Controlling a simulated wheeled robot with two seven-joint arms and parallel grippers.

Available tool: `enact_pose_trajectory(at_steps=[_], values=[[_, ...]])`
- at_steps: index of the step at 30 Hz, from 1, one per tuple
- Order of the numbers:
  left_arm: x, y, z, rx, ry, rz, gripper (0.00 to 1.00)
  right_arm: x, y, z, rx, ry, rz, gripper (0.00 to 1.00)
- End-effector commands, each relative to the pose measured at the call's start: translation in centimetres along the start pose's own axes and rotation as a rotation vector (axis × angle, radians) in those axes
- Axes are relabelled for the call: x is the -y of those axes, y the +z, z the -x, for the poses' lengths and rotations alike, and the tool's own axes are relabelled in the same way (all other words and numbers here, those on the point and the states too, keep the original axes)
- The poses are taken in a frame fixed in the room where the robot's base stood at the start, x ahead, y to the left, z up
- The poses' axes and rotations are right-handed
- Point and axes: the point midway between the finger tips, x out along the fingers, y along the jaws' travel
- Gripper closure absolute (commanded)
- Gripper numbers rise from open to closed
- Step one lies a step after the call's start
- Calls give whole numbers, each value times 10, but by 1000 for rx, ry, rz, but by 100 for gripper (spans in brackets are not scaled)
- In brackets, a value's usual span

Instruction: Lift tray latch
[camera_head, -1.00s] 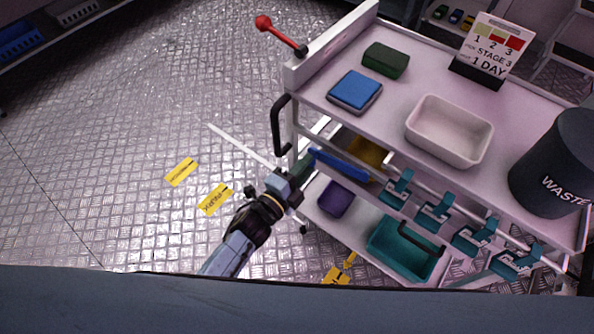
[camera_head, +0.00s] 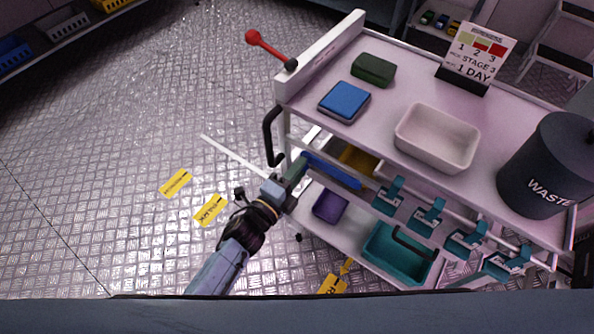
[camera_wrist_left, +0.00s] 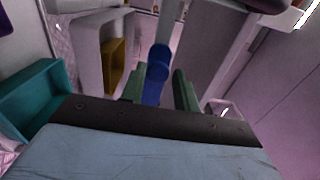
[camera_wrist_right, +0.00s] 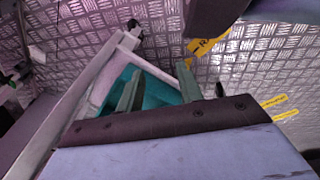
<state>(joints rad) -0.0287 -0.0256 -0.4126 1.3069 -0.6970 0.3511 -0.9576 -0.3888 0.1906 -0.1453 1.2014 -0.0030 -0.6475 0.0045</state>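A long blue latch bar (camera_head: 332,171) lies along the left part of the cart's front, below the top shelf. My left gripper (camera_head: 299,167) is at the bar's left end. In the left wrist view the blue bar (camera_wrist_left: 155,78) stands between the two green fingers (camera_wrist_left: 160,92), with a gap visible beside it, so the gripper looks open around it. Whether a finger touches it I cannot tell. My right gripper (camera_wrist_right: 163,92) shows only in its wrist view; its fingers are apart and empty, with a teal bin beyond.
The cart top (camera_head: 400,75) carries a white tray (camera_head: 437,138), a blue box (camera_head: 344,101), a green box (camera_head: 373,69), a sign (camera_head: 476,58) and a waste bin (camera_head: 548,170). Several teal clips (camera_head: 424,217) line the front. A red-knobbed lever (camera_head: 270,48) projects left.

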Motion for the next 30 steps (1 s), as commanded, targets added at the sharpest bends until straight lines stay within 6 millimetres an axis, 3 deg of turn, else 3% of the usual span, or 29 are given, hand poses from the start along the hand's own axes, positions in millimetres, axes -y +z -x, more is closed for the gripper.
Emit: enact_pose_trajectory(at_steps=[1,3,14,17,30], values=[[0,0,0,0,-1,0,62,0,0,0,0,0,0,64],[0,0,0,0,0,1,53,0,0,0,0,0,0,64],[-1,0,5,1,3,3,53,0,0,2,-2,0,0,64],[0,0,18,1,4,3,53,0,6,-2,4,-1,1,64],[0,0,111,0,3,1,53,5,49,-15,31,-9,19,64]])
